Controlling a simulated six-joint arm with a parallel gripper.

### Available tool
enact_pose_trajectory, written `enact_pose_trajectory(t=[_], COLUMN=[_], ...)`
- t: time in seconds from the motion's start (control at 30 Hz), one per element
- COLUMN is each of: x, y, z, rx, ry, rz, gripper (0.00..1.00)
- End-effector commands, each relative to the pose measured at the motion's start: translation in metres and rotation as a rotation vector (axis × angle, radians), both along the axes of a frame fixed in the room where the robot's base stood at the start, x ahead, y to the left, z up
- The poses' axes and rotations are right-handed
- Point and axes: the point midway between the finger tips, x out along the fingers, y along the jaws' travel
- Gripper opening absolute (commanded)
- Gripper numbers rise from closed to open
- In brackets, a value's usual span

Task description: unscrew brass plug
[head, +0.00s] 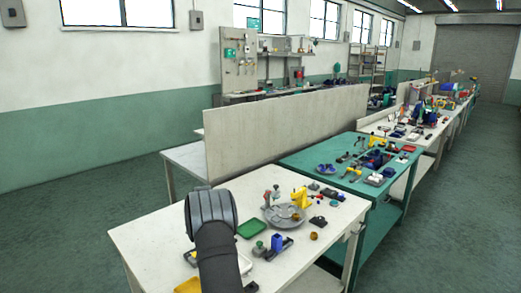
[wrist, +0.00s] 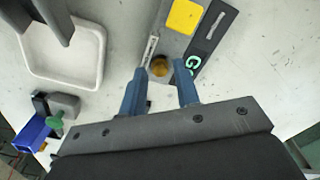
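I cannot tell how far the fingertips are above the plug. In the head view my dark arm covers the front left of the white table, and the fingers and this plug are hidden.
A dark strip (wrist: 212,35) with green lettering lies beside the block. A white tray (wrist: 100,62) is at left, with a blue and green fixture (wrist: 57,127) below it. In the head view, a green tray (head: 252,229) and a round grey tray (head: 272,216) stand right of my arm.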

Motion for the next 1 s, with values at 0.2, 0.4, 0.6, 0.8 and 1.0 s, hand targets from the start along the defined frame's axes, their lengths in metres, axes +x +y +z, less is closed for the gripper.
enact_pose_trajectory(t=[0.2,0.4,0.6,0.8,1.0], x=[0.0000,0.0000,0.0000,0.0000,0.0000], y=[0.0000,0.0000,0.0000,0.0000,0.0000], z=[0.0001,0.0001,0.0002,0.0004,0.0005], rx=[0.000,0.000,0.000,0.000,0.000], ry=[0.000,0.000,0.000,0.000,0.000], rz=[0.000,0.000,0.071,0.298,0.516], gripper=[0.00,0.00,0.00,0.01,0.00])
